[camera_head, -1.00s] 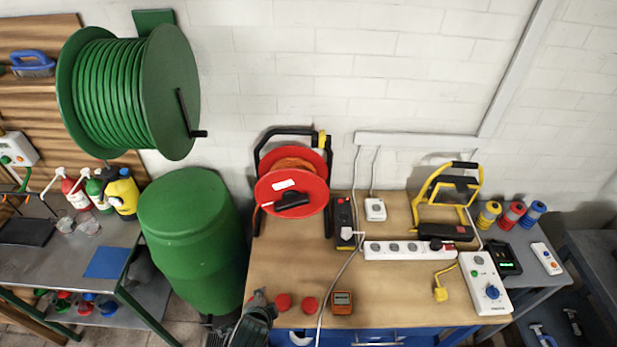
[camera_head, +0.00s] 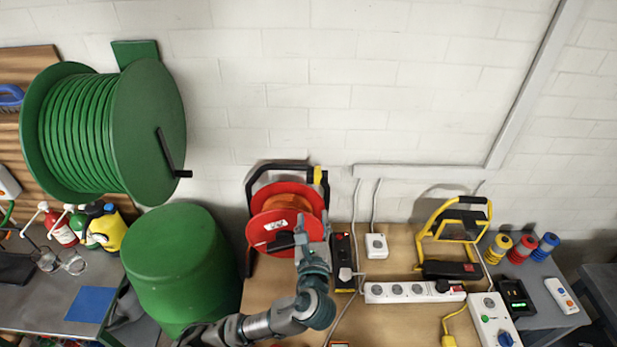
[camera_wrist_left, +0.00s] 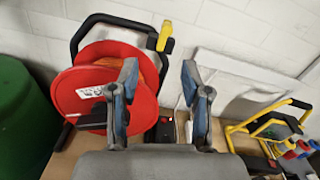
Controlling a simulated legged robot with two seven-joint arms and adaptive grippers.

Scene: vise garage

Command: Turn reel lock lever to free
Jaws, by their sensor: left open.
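The red cable reel (camera_head: 272,215) with orange cable stands on the workbench in a black frame. It also shows in the wrist view (camera_wrist_left: 75,92). A yellow lever (camera_head: 318,175) sits at the frame's top right corner, and appears slightly tilted in the wrist view (camera_wrist_left: 165,37). My left gripper (camera_head: 312,228) is in front of the reel's right side, below the lever in the picture. Its two fingers are apart and empty in the wrist view (camera_wrist_left: 160,70), with the lever beyond and above the gap between them. My right gripper is not in view.
A green barrel (camera_head: 180,265) stands left of the bench, below a green hose reel (camera_head: 105,130) on the wall. Right of the cable reel are a black socket block (camera_head: 343,262), a white power strip (camera_head: 413,292) and a yellow work lamp (camera_head: 455,228).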

